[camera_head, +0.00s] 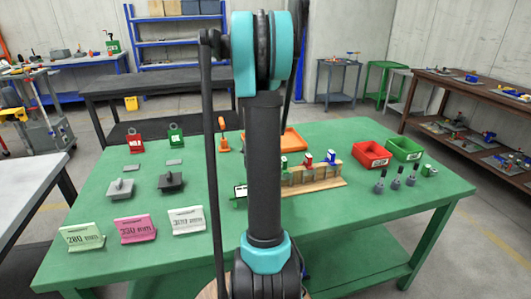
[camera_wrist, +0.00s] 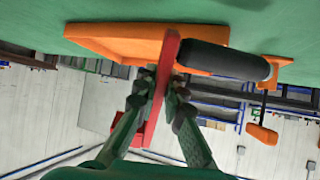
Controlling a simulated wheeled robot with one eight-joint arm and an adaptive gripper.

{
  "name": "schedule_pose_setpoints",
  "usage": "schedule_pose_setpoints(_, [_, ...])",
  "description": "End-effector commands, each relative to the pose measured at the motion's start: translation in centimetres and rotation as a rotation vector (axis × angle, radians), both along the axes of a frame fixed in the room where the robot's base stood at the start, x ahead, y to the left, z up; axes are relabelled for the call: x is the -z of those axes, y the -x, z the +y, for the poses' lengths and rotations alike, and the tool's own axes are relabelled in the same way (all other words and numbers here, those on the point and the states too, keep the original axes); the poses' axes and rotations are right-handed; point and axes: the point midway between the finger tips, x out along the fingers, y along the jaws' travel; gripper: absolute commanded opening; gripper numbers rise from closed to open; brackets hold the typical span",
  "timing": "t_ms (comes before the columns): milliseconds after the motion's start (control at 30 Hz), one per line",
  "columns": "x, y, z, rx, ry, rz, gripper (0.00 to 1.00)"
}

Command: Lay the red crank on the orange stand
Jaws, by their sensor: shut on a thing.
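In the wrist view my gripper (camera_wrist: 160,96) is shut on the red crank (camera_wrist: 166,62), pinching its flat arm between the two fingers. The crank's black handle (camera_wrist: 225,60) sticks out to the right; a red block shows at its other end. Behind it is a wide, shallow orange stand (camera_wrist: 108,40) on the green table, seen upside down. The stand also shows in the head view (camera_head: 294,139), partly hidden by my arm. The crank overlaps the stand in the wrist view; I cannot tell whether they touch. My arm hides gripper and crank in the head view.
An orange piece with an upright rod and knob (camera_head: 223,143) stands left of the stand. A wooden rack (camera_head: 318,180) with small coloured-top jacks is in front. Red (camera_head: 371,154) and green (camera_head: 404,149) bins stand right. Sign plates (camera_head: 134,229) line the front left.

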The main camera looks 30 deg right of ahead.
Motion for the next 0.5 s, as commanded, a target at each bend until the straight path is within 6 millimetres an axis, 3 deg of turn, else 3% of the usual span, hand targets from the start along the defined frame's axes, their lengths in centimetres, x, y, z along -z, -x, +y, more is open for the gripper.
schedule_pose_setpoints(500, [3.9,0.0,0.0,0.0,0.001,-0.001,0.0])
